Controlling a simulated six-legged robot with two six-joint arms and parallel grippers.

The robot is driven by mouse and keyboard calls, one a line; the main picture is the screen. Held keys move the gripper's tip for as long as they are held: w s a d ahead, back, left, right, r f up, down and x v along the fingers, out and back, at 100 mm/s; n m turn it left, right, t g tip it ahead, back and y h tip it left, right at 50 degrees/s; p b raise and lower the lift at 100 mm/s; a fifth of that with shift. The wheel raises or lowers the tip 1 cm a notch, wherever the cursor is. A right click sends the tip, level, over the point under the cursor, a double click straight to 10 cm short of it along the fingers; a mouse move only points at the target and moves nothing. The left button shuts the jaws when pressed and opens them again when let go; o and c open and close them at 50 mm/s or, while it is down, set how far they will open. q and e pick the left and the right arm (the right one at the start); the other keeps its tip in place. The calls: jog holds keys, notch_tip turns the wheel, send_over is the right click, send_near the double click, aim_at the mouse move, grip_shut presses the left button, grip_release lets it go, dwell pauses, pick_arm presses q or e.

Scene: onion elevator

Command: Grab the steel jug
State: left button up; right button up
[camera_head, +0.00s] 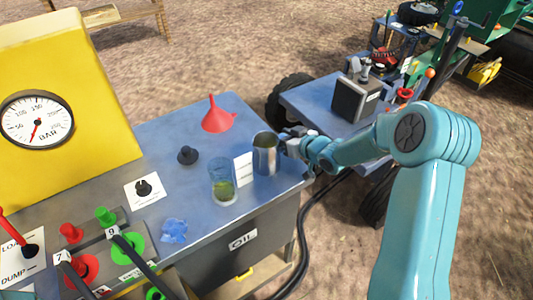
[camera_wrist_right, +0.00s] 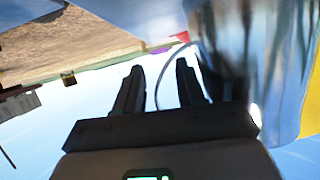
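The steel jug (camera_head: 265,155) stands upright on the blue bench top, near its right edge. My right gripper (camera_head: 289,139) is at the jug's right side, close to the rim. In the right wrist view the shiny jug (camera_wrist_right: 280,65) fills the upper right. The two dark fingers of my right gripper (camera_wrist_right: 159,88) are apart there, with a thin curved line, which looks like the jug's handle, between them. I cannot tell whether a finger touches the jug. My left gripper is not in view.
A glass (camera_head: 223,182) with greenish liquid stands left of the jug. A red funnel (camera_head: 216,117) and a black knob (camera_head: 187,155) are farther back. A yellow gauge box (camera_head: 95,95) stands left. A cart carries a dark can (camera_head: 356,98) at right.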

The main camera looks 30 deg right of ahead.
jog(key=shift+s+d, duration=0.1)
grip_shut()
jog(key=shift+r, duration=0.15)
jog(key=shift+r, duration=1)
notch_tip(320, 180, up, 18)
jog(key=p, duration=0.6)
